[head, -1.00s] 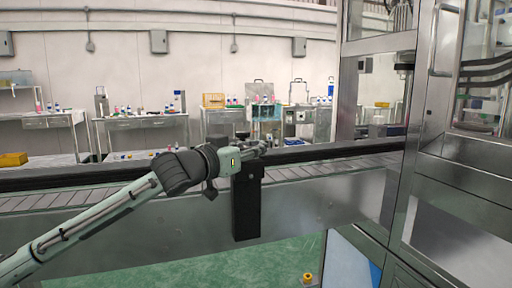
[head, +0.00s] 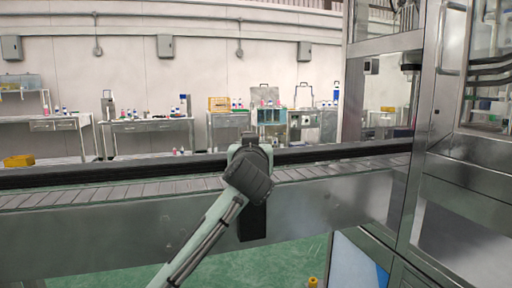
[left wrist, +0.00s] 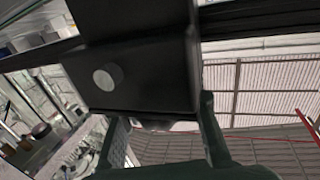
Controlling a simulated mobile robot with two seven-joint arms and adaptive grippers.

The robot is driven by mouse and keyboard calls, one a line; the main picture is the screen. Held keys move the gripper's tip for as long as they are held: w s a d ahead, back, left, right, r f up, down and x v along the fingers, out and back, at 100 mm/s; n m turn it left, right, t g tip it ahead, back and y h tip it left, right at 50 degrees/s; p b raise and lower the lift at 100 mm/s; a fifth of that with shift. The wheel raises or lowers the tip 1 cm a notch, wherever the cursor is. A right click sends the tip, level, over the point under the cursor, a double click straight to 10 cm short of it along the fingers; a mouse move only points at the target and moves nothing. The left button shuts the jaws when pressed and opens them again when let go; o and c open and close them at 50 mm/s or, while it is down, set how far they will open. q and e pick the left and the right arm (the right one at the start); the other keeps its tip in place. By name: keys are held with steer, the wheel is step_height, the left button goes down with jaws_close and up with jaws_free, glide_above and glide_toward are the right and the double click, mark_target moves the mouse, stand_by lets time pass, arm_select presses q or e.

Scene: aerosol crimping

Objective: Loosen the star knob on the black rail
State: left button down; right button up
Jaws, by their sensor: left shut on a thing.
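In the left wrist view my left gripper (left wrist: 163,117) has a finger on either side of a small dark piece, the star knob (left wrist: 155,123), under the black bracket block (left wrist: 150,65). The knob is mostly hidden, so its shape is unclear. A round grey button (left wrist: 108,77) shows on the block's face. My right gripper is not in view.
A metal-framed machine (head: 460,190) stands at the right. Benches with bottles (head: 150,125) line the far wall. Green floor (head: 130,275) lies open in front.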

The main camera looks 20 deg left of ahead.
arm_select(q)
steer(key=shift+s+a+n+g+y+b, duration=0.4)
steer(key=shift+n+g+y+b, duration=0.2)
steer(key=shift+n+g+y, duration=1.25)
steer(key=shift+s+a+n+g+y+b, duration=0.35)
steer(key=shift+n+g+y+b, duration=0.2)
steer(key=shift+n+g+y, duration=1.25)
steer(key=shift+s+a+n+g+y+b, duration=0.4)
steer(key=shift+n+g+y+b, duration=0.2)
steer(key=shift+n+g+y, duration=1.2)
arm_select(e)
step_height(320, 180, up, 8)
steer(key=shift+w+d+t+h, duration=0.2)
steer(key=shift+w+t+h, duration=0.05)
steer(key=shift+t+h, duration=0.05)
arm_select(q)
steer(key=shift+m+y, duration=0.35)
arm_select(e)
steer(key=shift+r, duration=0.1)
arm_select(q)
steer(key=c, duration=1)
jaws_free()
steer(key=shift+c, duration=0.2)
